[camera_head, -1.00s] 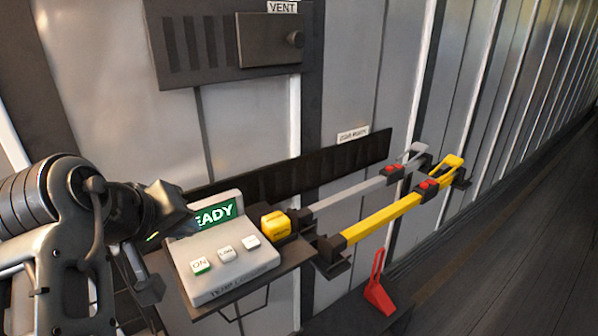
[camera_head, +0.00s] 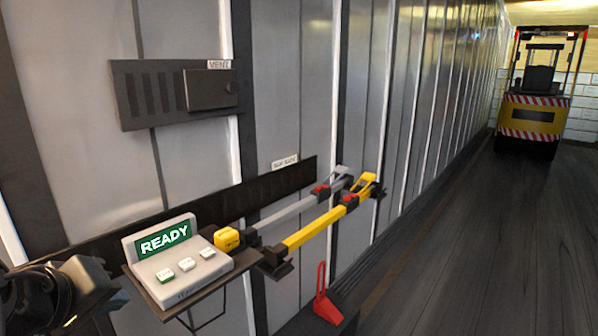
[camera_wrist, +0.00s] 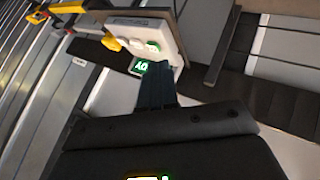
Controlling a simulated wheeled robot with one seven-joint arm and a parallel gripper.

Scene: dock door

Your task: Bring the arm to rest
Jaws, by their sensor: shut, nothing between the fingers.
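My gripper (camera_head: 118,296) is at the lower left of the head view, its dark fingers just left of and below the control box (camera_head: 186,277). In the wrist view my gripper (camera_wrist: 155,78) has its fingers together, with nothing between them. The fingertips overlap the box's lower edge in that view; I cannot tell the gap. The box is pale, with a green screen (camera_head: 164,239) reading READY and several buttons. Most of my arm is outside the head view.
The box stands on a dark shelf (camera_head: 240,262) by a yellow padlock-like block (camera_head: 227,239). A yellow bar (camera_head: 312,230) and a grey bar (camera_head: 290,211) run along the wall. A red wedge-shaped piece (camera_head: 325,305) stands below. A forklift (camera_head: 533,115) is far right; the floor before it is clear.

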